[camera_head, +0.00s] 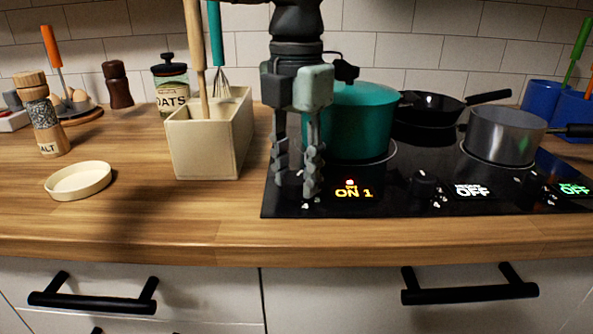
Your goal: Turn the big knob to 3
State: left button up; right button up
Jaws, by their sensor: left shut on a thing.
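The black stovetop (395,200) is set in the wooden counter. Its left display (353,193) glows yellow and reads ON 1, with a small red light above it. My left gripper (298,188) points straight down beside this display. It is shut on the left knob, which the fingers hide almost entirely; only white dial marks show around the fingertips. A middle black knob (425,182) stands beside a display (472,190) reading OFF. The right display (574,189) also reads OFF. My right gripper is not in view.
A teal pot (365,122) stands close behind my left gripper. A grey saucepan (503,137) and black frying pan (430,108) are to the right. A cream utensil holder (208,143) stands to the left, with a shallow cream dish (78,181) farther left. The counter's front strip is clear.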

aim_at(296, 176)
pick_arm(q)
jog(key=m, duration=0.4)
jog(key=shift+m, duration=0.3)
jog(key=m, duration=0.4)
jog(key=shift+m, duration=0.3)
jog(key=m, duration=0.4)
jog(key=shift+w+m, duration=0.1)
jog(key=shift+m, duration=2.3)
jog(key=o, duration=1.2)
jog(key=shift+c, duration=0.2)
notch_tip(296, 176, up, 12)
